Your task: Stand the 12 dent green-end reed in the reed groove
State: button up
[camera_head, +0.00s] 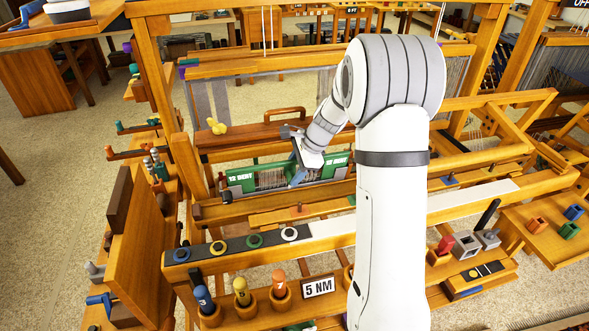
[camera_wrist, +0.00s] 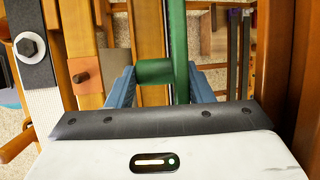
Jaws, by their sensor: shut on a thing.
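The 12 dent reed (camera_head: 241,180) has green ends with white "12 DENT" lettering and grey wires between them. It stands roughly upright, lengthwise along the loom's front wooden beam (camera_head: 232,208). My gripper (camera_head: 298,166) reaches it from above and is shut on the reed near its middle. In the wrist view, the blue fingers of my gripper (camera_wrist: 160,82) flank a green part of the reed (camera_wrist: 154,71), with a long green bar (camera_wrist: 180,45) running away from them. The reed groove is hidden, so I cannot tell whether the lower edge sits in it.
A wooden bar with a handle (camera_head: 284,113) lies just behind the reed. A yellow piece (camera_head: 216,126) sits behind left. The front rail (camera_head: 322,234) carries round coloured markers. Loom frames crowd the right.

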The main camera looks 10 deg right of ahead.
jog(key=o, duration=1.4)
jog(key=shift+r, duration=0.1)
jog(key=v, duration=0.7)
jog(key=shift+d+r, duration=0.2)
jog(key=shift+r, duration=0.05)
jog(key=shift+s, duration=0.1)
jog(key=s+a+r+n+h, duration=0.2)
jog(key=s+n, duration=0.6)
jog(key=s, duration=0.6)
jog(key=s+a+r+n+h, duration=0.2)
jog(key=s+n, duration=0.7)
jog(key=s, duration=0.5)
jog(key=shift+s+t+h, duration=0.3)
jog(key=shift+s, duration=0.1)
